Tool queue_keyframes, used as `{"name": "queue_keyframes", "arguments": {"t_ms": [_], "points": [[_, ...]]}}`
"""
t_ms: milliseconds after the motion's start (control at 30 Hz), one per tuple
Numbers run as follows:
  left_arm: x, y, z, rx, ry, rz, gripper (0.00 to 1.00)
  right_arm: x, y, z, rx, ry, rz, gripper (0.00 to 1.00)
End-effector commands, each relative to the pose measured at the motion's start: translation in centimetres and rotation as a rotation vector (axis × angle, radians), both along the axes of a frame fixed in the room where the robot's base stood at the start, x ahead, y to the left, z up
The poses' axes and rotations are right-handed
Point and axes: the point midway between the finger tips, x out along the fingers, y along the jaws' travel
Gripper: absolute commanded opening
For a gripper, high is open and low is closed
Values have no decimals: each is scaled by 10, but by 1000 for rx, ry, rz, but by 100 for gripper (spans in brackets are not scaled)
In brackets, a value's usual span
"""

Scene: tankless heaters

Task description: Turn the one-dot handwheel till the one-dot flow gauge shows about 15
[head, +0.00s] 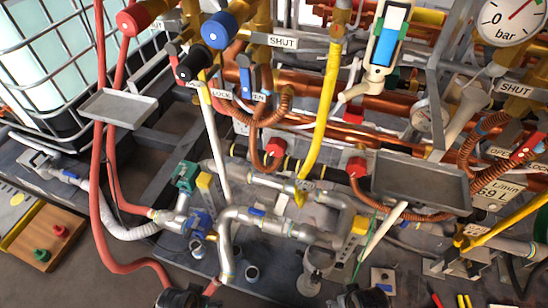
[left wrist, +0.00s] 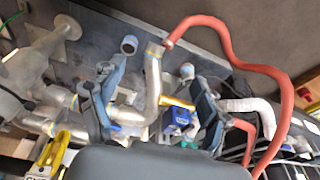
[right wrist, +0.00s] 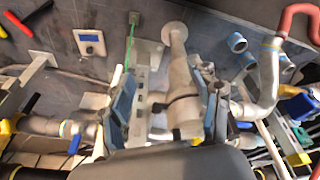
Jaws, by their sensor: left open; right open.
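Several round handwheels stand on the pipework in the head view: a red one (head: 133,20), a blue one (head: 219,30) and a black one (head: 194,62). I cannot make out dots on any of them. I cannot tell which gauge is the one-dot flow gauge. My left gripper (left wrist: 150,108) and my right gripper (right wrist: 168,108) are open, with pipework visible between their fingers and nothing held.
Metal trays (head: 118,107) (head: 421,183) stick out on the left and right. Red hoses (head: 97,170) hang at the left. A yellow pipe (head: 325,110) and copper pipes crowd the middle. A wooden block with green and red knobs (head: 45,236) lies at lower left.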

Motion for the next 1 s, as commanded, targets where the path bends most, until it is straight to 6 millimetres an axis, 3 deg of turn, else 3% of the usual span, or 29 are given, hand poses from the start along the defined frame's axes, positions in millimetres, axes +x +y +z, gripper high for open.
{"name": "queue_keyframes", "arguments": {"t_ms": [233,433,567,667,800,1000], "points": [[11,0,47,-3,-41,6,76,32,23,54,-89,-62,189,63],[10,0,55,-2,-45,9,76,68,59,87,-319,-108,559,63],[10,0,42,-2,-40,7,76,99,89,104,-533,-135,833,63],[10,0,21,-2,-32,6,76,131,119,125,-797,-154,1095,63],[8,-1,-16,-1,-16,3,76,177,170,174,-1317,-138,1442,63],[2,0,-54,0,-2,1,76,204,226,237,-1965,-14,1621,63]]}}
